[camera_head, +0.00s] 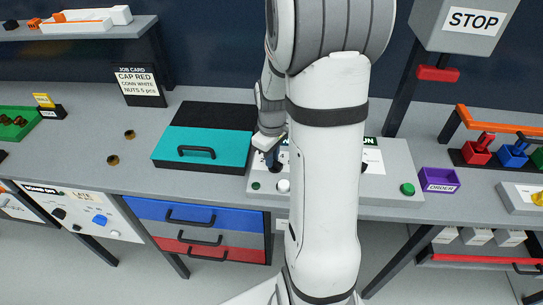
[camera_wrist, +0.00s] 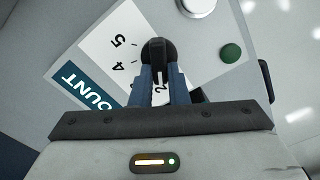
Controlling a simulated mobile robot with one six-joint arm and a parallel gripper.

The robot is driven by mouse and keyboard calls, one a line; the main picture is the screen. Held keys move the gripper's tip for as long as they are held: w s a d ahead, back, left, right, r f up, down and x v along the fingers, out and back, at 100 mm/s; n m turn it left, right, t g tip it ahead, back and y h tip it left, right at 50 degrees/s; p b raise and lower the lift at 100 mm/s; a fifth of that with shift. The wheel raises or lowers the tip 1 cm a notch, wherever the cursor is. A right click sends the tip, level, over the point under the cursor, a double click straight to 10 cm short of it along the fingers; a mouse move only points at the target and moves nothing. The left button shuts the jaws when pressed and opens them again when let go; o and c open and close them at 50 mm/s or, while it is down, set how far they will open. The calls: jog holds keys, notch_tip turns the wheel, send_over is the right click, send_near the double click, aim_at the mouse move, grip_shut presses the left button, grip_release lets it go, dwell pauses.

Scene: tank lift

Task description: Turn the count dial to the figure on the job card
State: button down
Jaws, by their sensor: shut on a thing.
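The job card (camera_head: 137,83) stands at the back left of the bench in the head view and reads cap red, conn white, nuts 5 pcs. The count dial (camera_wrist: 156,48) is a black knob on a white scale plate (camera_wrist: 98,48) in the wrist view. The figures 5 and 4 show left of the knob, and a 2 shows partly between the fingers. My gripper (camera_wrist: 158,72) is shut on the dial, a dark finger on each side. I cannot tell which figure the dial points at. In the head view my arm covers much of the panel.
The grey panel (camera_head: 402,160) carries a green button (camera_head: 407,189) and a white knob (camera_head: 283,186). A teal-lidded box (camera_head: 205,150) stands just left of it, and a purple order tray (camera_head: 439,180) just right. A STOP sign (camera_head: 473,21) hangs at the upper right.

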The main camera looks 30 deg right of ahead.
jog(key=shift+m, duration=0.3)
jog(key=m, duration=0.1)
jog(key=m+b, duration=0.1)
jog(key=m, duration=0.1)
jog(key=m+b, duration=0.1)
jog(key=m, duration=0.1)
jog(key=shift+d, duration=0.3)
jog(key=m, duration=0.3)
jog(key=m+b, duration=0.1)
jog(key=m, duration=0.2)
jog(key=shift+d+m, duration=0.2)
jog(key=shift+m, duration=0.1)
jog(key=m, duration=0.2)
jog(key=m+b, duration=0.1)
jog(key=m, duration=0.3)
jog(key=shift+s+d+b, duration=0.15)
jog(key=shift+s+b, duration=0.1)
jog(key=shift+b, duration=0.05)
jog(key=m, duration=0.5)
jog(key=shift+s+m+b, duration=0.2)
jog(key=shift+m+b, duration=0.1)
jog(key=shift+m, duration=0.1)
jog(key=c, duration=1.5)
grip_release()
jog(key=shift+o, duration=0.5)
